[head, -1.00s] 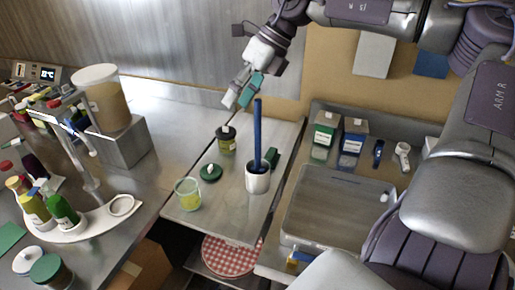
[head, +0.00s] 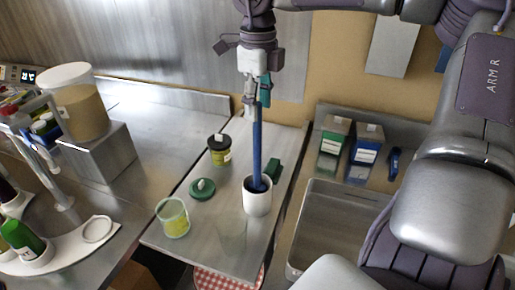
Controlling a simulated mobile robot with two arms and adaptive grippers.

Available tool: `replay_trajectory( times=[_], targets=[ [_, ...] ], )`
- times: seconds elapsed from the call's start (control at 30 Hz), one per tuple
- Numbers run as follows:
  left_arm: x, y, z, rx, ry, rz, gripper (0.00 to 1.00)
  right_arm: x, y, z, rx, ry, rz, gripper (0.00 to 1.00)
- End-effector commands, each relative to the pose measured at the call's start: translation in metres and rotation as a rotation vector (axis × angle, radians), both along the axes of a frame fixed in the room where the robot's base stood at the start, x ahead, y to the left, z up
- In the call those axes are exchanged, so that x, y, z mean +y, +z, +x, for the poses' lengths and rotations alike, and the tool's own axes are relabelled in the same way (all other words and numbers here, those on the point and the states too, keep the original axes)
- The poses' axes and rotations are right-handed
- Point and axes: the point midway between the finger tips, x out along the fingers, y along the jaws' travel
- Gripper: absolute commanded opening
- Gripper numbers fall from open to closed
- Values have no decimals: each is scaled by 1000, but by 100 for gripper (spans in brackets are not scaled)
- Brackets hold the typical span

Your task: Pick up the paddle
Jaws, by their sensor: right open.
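The paddle (head: 257,150) is a long blue stick standing nearly upright in a white cup (head: 257,203) on a narrow steel board. Its lower end is hidden inside the cup. My right gripper (head: 254,108) points down at the paddle's top end. Its fingers are open around or just beside the top; I cannot tell whether they touch it. My left gripper is not in view.
On the same board are a dark-lidded jar (head: 219,152), a green lid (head: 202,189), a glass of yellow liquid (head: 173,219) and a green block (head: 273,170). A steel tray (head: 330,215) and green and blue boxes (head: 366,146) lie to the right.

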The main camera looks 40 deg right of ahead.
Motion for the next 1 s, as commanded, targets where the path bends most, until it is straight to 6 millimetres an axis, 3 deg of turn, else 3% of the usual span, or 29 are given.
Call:
replay_trajectory(
  times=[0.27,0.53,0.8,1.0],
  targets=[
    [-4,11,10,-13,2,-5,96,1,-21,-1,3,2,3,51],
    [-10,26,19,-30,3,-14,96,2,-59,-1,1,1,3,51],
    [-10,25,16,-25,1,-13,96,2,-64,-1,-2,0,2,51],
    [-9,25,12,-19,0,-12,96,2,-64,-1,-2,0,2,19]
  ],
)
